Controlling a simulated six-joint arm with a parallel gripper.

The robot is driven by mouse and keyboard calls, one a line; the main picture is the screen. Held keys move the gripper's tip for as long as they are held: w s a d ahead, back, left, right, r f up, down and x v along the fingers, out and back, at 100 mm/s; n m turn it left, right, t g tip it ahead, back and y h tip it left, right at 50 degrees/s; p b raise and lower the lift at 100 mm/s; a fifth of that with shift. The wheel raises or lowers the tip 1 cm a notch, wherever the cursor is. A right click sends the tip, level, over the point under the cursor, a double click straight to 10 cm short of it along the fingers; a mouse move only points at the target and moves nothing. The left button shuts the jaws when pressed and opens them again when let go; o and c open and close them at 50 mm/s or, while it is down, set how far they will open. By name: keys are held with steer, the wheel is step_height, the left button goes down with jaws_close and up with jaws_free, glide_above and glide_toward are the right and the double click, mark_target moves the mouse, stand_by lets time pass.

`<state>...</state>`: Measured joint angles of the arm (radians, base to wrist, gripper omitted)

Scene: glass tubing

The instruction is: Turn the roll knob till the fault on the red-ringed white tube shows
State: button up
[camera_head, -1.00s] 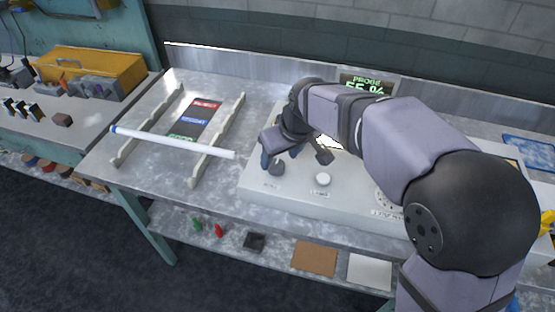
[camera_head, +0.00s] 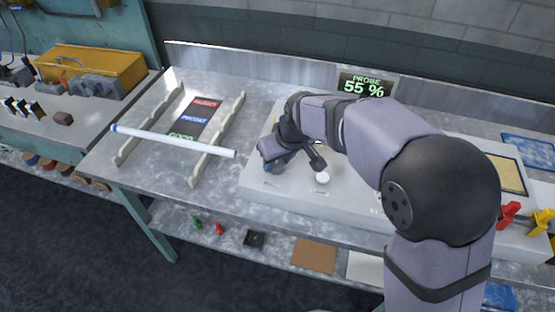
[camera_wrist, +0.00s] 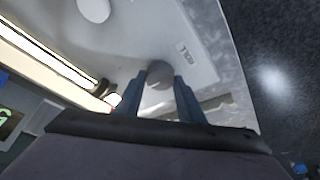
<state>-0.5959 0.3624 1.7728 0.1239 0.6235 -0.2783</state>
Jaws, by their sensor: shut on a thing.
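My gripper (camera_wrist: 158,98) is shut on the grey roll knob (camera_wrist: 160,74), with one blue finger on each side, in the wrist view. In the head view my gripper (camera_head: 278,166) sits low over the left front of the pale console (camera_head: 345,205), and the knob is hidden there. A white tube (camera_head: 175,141) with a blue end lies across a rack at the left.
A white round knob (camera_head: 322,178) stands right of my gripper. A display (camera_head: 364,86) reads PROBE 55 %. Red (camera_head: 508,214) and yellow (camera_head: 542,222) handles are at the far right. The tube rack (camera_head: 222,130) holds coloured labels between its rails.

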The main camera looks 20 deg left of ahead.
steer(key=n+b, duration=0.1)
steer(key=n+g+b, duration=0.1)
steer(key=n, duration=0.1)
steer(key=shift+w+d+f+y, duration=0.1)
steer(key=shift+w+f+y, duration=0.05)
steer(key=shift+y, duration=0.15)
steer(key=shift+n+g, duration=0.3)
steer(key=shift+n, duration=0.6)
steer(key=o, duration=1)
steer(key=shift+r, duration=0.25)
steer(key=b+v, duration=0.1)
steer(key=v, duration=0.6)
steer(key=shift+d+b, duration=0.2)
steer(key=shift+b, duration=0.15)
